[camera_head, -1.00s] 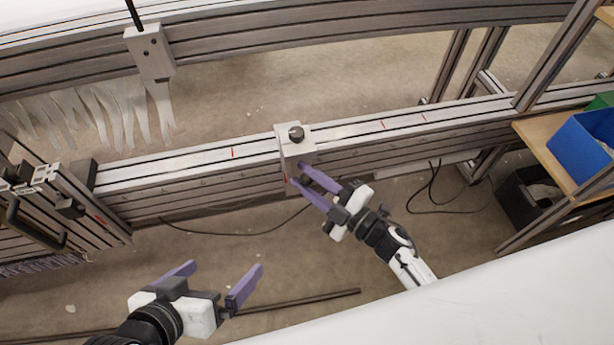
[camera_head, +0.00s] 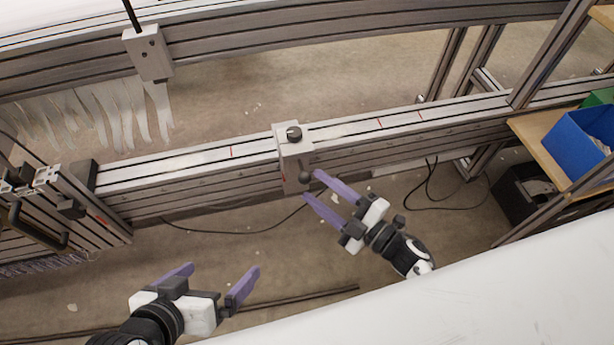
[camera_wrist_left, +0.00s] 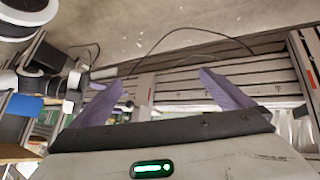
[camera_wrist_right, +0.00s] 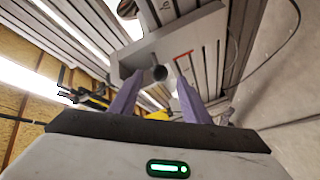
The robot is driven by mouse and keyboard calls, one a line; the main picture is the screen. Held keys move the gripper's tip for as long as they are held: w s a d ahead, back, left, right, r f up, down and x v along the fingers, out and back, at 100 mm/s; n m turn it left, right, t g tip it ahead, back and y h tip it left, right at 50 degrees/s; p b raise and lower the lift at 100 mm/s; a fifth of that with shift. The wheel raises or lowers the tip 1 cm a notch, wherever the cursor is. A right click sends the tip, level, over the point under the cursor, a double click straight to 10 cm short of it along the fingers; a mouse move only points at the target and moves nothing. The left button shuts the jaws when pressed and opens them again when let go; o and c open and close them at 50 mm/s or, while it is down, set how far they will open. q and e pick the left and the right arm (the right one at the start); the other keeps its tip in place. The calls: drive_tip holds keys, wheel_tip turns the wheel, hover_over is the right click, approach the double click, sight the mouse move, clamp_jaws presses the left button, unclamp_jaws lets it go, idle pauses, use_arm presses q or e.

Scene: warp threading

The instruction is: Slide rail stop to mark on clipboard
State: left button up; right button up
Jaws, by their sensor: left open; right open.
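The rail stop (camera_head: 293,160) is a grey block with a dark knob on top, seated on the aluminium rail (camera_head: 190,162). A second dark knob sits low on its front face. Red marks show on the rail, one to the left of the stop (camera_head: 231,152) and two to its right (camera_head: 380,123). My right gripper (camera_head: 322,189) is open, just right of and in front of the stop's lower knob. In the right wrist view the stop (camera_wrist_right: 165,45) and its round knob are ahead of the open fingers (camera_wrist_right: 157,98). My left gripper (camera_head: 212,274) is open and empty, low at the left. No clipboard is visible.
Another grey block (camera_head: 148,52) hangs on the upper rail above white strips (camera_head: 100,112). A blue bin (camera_head: 582,145) sits on a wooden shelf at the right. Black cables lie on the floor. A white surface (camera_head: 450,315) fills the lower right.

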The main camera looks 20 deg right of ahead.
use_arm(q)
drive_tip(key=shift+s+a+f+p, duration=0.1)
drive_tip(key=shift+s+a+p, duration=0.05)
drive_tip(key=shift+a+p, duration=0.2)
use_arm(e)
drive_tip(key=v, duration=0.5)
drive_tip(key=shift+s, duration=0.15)
